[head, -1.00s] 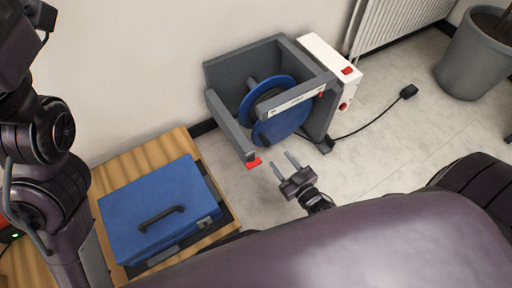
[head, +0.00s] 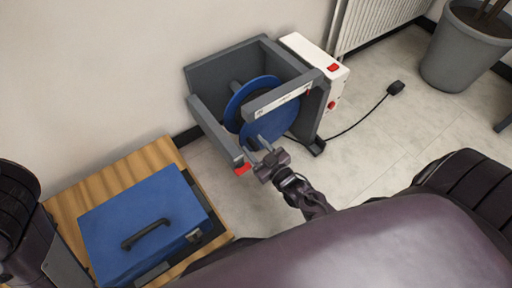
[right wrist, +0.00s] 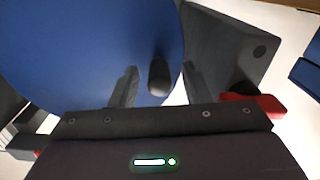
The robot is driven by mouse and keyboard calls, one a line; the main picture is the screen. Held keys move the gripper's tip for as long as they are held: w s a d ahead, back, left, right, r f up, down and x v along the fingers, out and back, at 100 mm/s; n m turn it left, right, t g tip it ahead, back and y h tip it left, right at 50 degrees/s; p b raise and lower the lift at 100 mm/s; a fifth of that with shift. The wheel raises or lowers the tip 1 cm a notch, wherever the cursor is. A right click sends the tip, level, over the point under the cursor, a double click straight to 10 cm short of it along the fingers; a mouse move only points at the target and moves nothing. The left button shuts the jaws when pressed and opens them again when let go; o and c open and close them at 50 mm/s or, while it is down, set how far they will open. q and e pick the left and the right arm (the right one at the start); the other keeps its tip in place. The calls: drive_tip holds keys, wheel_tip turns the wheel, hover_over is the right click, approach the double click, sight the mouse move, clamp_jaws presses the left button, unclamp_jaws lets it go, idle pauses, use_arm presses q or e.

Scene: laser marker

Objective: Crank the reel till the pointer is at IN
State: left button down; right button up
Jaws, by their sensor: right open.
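The reel (head: 270,122) is a blue flanged disc in a grey frame (head: 205,128) on the floor by the wall. A light scale strip (head: 283,98) runs along the frame's top bar, with a small red mark near its right end; its lettering is too small to read. My right gripper (head: 257,143) is open at the near face of the reel. In the right wrist view a dark crank knob (right wrist: 158,76) stands between its two fingers, with visible gaps to them. My left gripper is out of view; only part of that arm shows at the left edge.
A white box with red buttons (head: 318,66) is on the frame's right side, with a black cable to a small pedal (head: 396,88). A blue case (head: 145,222) lies on a wooden table.

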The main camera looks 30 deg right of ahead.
clamp_jaws()
drive_tip(key=shift+f, duration=0.1)
